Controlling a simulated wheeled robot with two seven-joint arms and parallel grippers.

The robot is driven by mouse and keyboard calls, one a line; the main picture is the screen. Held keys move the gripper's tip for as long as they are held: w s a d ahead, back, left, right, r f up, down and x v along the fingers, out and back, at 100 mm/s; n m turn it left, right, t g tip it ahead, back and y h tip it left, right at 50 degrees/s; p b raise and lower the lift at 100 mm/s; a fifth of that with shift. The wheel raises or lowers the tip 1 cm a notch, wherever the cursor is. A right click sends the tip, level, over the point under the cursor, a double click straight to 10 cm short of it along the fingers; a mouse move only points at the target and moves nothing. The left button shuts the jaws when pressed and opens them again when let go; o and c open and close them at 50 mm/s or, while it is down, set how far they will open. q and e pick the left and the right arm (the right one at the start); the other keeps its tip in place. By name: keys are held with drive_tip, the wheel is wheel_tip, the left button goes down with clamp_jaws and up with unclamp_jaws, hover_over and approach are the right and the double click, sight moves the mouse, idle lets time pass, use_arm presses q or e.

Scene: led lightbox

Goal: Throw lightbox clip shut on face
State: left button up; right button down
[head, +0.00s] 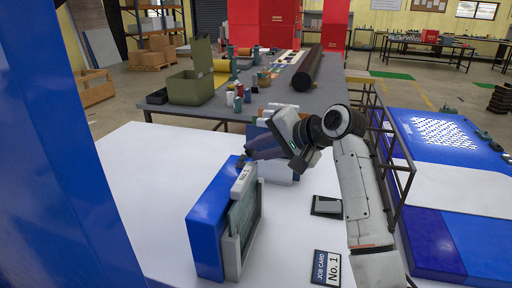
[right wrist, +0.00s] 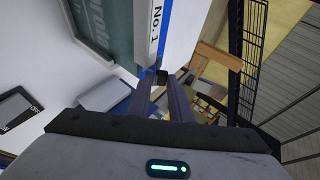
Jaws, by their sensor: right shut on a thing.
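The lightbox (head: 208,222) is a blue upright box on the white table, with a grey-green face (head: 243,222) on its right side. A white clip bar (head: 243,180) marked "No. 1" sits along its top edge; it also shows in the right wrist view (right wrist: 154,35). My right gripper (head: 244,159) reaches in from the right to the far end of this bar. Its fingers (right wrist: 164,76) are shut on a small dark part of the clip there, mostly hidden between the tips. My left gripper is not in view.
A cluttered grey workbench (head: 215,108) stands behind. A blue surface (head: 460,225) is at right, and a blue upright (head: 60,150) fills the left.

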drive_tip(key=shift+r, duration=0.25)
drive_tip(key=c, duration=1.7)
unclamp_jaws()
drive_tip(key=shift+f, duration=0.15)
drive_tip(key=b+v, duration=0.1)
drive_tip(key=v, duration=0.9)
drive_tip(key=shift+s+d, duration=0.1)
drive_tip(key=shift+s, duration=0.05)
